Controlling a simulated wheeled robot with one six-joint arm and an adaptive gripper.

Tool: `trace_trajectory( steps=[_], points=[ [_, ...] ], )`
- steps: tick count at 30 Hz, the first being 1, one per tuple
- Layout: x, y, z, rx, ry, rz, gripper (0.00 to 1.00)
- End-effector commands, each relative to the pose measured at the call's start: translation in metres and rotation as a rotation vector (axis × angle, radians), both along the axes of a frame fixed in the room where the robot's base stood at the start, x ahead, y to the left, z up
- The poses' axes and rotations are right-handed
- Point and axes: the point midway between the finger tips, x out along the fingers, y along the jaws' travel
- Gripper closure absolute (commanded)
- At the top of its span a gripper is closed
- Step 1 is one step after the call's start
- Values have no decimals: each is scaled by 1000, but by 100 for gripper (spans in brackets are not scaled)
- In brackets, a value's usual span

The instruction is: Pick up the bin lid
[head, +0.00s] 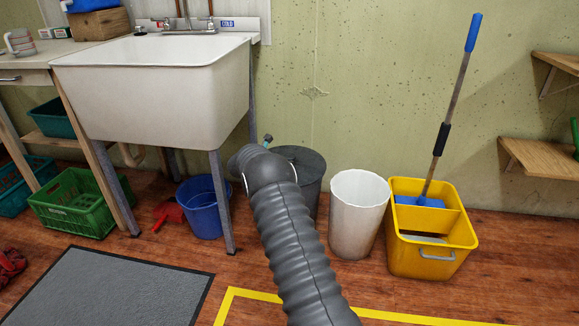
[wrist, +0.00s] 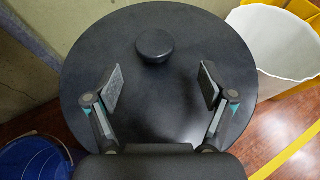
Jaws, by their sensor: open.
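The bin lid (wrist: 158,98) is a round dark grey disc with a raised round knob (wrist: 155,46) near its middle. In the head view the lid (head: 303,158) sits on a dark bin (head: 312,195) against the wall, partly hidden behind my arm. In the wrist view my gripper (wrist: 160,84) is over the lid with its two fingers spread wide. The knob lies beyond the fingertips, between their lines, and nothing is held. The height of the fingers above the lid is hard to tell.
A white bin (head: 357,215) stands right of the dark bin, then a yellow mop bucket (head: 430,262) with an upright mop (head: 450,110). A blue bucket (head: 203,207) stands left under the white sink (head: 150,95). The grey mat (head: 110,290) lies on open floor in front.

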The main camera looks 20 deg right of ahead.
Motion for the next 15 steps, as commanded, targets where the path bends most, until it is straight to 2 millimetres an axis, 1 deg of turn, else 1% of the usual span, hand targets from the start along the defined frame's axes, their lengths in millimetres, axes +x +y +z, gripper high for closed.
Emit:
trace_trajectory(
  steps=[3, 8, 15],
  points=[
    [4, -8, -4, 0, 1, 0, 18],
    [8, -13, -8, 0, 0, 0, 18],
    [24, -29, -27, 1, 0, -1, 18]
  ],
)
